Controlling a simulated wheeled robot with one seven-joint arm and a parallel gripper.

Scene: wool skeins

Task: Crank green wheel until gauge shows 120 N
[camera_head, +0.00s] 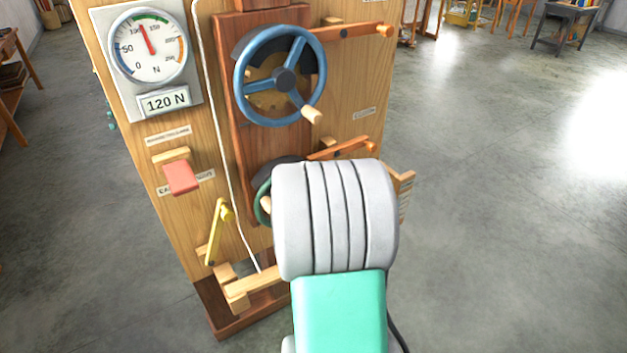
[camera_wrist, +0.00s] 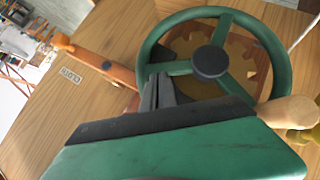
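The dial gauge (camera_head: 148,45) is on the upper left of the wooden panel. Its red needle points a little past 100, and the plate (camera_head: 166,102) below it reads 120 N. The green wheel (camera_head: 261,198) is mostly hidden behind my arm in the head view. The wrist view shows the wheel (camera_wrist: 278,50) with its dark hub and pale wooden crank knob (camera_wrist: 289,111) at the lower right. My gripper (camera_wrist: 158,88) has its grey fingers close together by the wheel's lower left rim, away from the knob. Contact with the rim cannot be told.
A blue wheel (camera_head: 238,85) sits above the green one. An orange lever (camera_head: 345,148) lies beside the green wheel and shows in the wrist view (camera_wrist: 100,62). A red block (camera_head: 181,177) and a yellow lever (camera_head: 217,232) are at the left.

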